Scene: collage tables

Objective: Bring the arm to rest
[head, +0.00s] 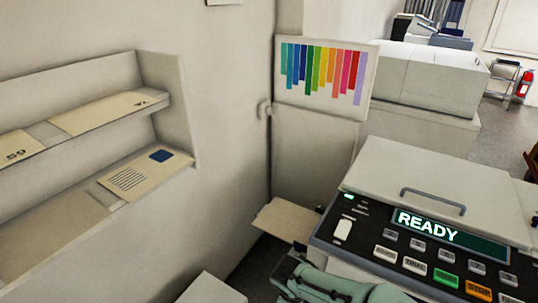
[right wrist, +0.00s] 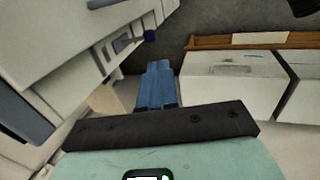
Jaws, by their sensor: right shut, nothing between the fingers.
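My right gripper (right wrist: 158,66) shows in the right wrist view with its two blue fingers side by side, shut and empty. Beyond the fingertips is open space over a dark floor. In the head view my teal right arm comes in at the bottom middle, in front of the copier (head: 365,243) with its lit READY display. Its fingertips cannot be made out there. My left gripper is not in view.
A wall shelf (head: 178,110) with envelopes stands at the left. A paper tray (head: 287,219) juts from the copier's left side, close to my arm. A color chart (head: 326,75) and a second machine (head: 425,75) are behind. In the right wrist view, white boxes (right wrist: 232,84) sit at the right.

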